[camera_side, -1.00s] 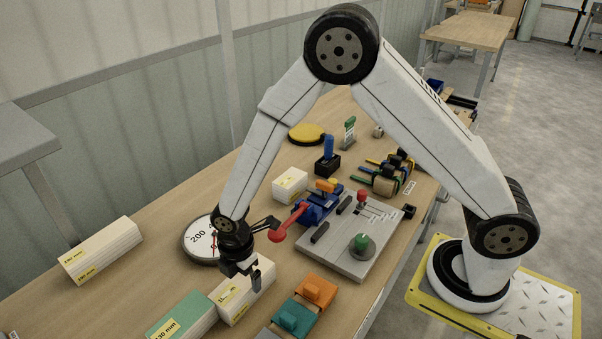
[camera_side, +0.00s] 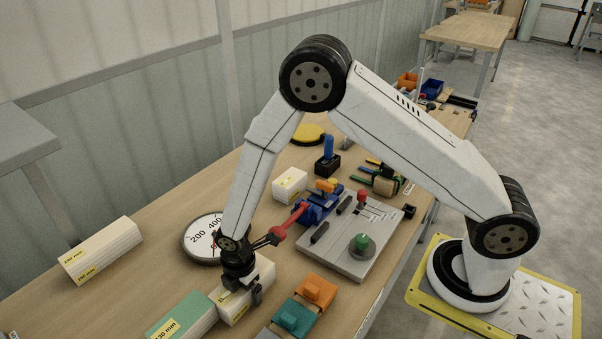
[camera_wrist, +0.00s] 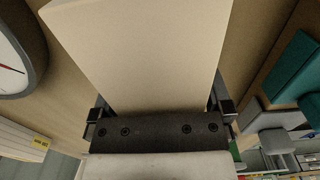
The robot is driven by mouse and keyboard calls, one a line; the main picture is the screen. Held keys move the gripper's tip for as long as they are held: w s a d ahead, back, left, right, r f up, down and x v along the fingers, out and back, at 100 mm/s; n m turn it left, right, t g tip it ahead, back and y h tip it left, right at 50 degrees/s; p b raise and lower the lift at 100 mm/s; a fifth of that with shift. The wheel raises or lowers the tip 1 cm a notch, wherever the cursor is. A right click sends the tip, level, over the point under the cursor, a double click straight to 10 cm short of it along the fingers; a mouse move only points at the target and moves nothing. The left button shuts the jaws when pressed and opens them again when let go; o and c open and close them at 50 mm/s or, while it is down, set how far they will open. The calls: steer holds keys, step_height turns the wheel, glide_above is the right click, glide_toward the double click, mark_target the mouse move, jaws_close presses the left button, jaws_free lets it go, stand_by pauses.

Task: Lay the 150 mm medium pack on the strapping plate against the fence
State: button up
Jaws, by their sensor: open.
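A cream pack (camera_side: 262,276) lies on the bench, its label partly hidden by my gripper, so its size cannot be read. My gripper (camera_side: 245,298) is low over it, jaws open, one finger showing at its near side. In the wrist view the cream pack (camera_wrist: 145,45) fills the space between my fingers (camera_wrist: 163,102). The grey plate (camera_side: 340,258) lies to the right, with black blocks, a red knob and a green knob on it; which part is the fence I cannot tell.
A green-topped pack (camera_side: 185,315) lies close left of the cream pack; orange (camera_side: 317,290) and teal (camera_side: 292,318) blocks are close right. A dial scale (camera_side: 200,238) stands behind. A red-ended lever (camera_side: 278,234) juts near my wrist. Another cream pack (camera_side: 105,245) lies far left.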

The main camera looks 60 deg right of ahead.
jaws_close()
stand_by(0.3)
steer(key=shift+r, duration=0.15)
steer(key=shift+r, duration=0.75)
steer(key=s+d+r, duration=0.4)
steer(key=s+r, duration=0.7)
steer(key=s, duration=0.2)
steer(key=shift+s+r, duration=0.15)
steer(key=shift+s, duration=0.1)
